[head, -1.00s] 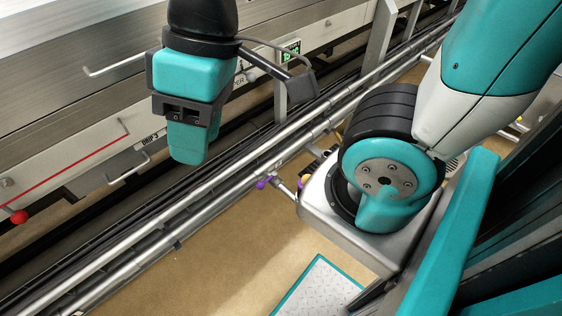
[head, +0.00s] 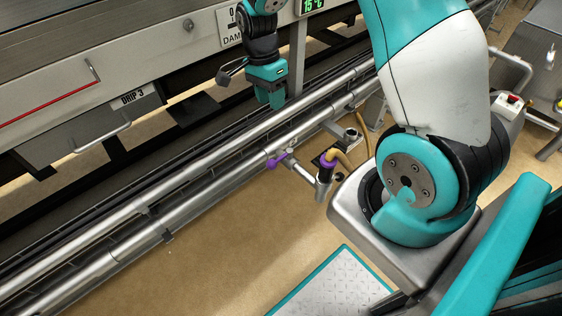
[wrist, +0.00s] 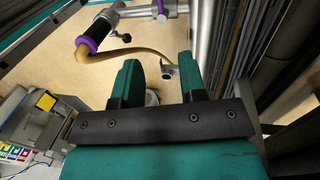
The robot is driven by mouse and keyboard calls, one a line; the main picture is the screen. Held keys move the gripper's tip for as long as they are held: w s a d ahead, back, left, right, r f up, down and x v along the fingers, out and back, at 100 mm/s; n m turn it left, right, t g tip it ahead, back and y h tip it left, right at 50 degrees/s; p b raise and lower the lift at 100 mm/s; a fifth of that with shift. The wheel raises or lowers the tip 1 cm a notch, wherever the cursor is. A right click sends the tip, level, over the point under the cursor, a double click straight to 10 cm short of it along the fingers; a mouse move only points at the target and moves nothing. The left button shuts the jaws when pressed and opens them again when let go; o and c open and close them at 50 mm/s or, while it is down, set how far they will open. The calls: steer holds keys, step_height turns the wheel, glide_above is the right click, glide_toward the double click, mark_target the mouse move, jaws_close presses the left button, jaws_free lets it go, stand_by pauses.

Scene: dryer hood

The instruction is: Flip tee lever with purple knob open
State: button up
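The tee lever's purple knob (head: 272,163) shows in the head view beside the lower steel rail, at the end of a short metal pipe branch (head: 303,172). A purple piece (wrist: 160,7) at the top edge of the wrist view looks like the same lever, partly cut off. My gripper (head: 276,100) is above and behind the knob, over the rails, and does not touch it. In the wrist view my gripper (wrist: 162,70) has its two fingers apart with nothing held. A small metal pipe outlet (wrist: 167,72) appears between the fingers, beyond them.
A tan hose with a purple collar (head: 328,160) sits just right of the lever. A black-knobbed handle (wrist: 125,37) is near it. Long steel rails (head: 190,160) run alongside the machine (head: 60,70). Open floor (head: 215,255) lies in front.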

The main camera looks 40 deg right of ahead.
mark_target(282, 156)
steer(key=s+f+b, duration=0.1)
steer(key=f, duration=0.4)
steer(key=s+f+b, duration=0.1)
steer(key=f, duration=0.5)
steer(key=s+f+b, duration=0.1)
steer(key=f, duration=0.5)
steer(key=shift+s+d+f, duration=0.15)
steer(key=shift+s+d, duration=0.05)
jaws_close()
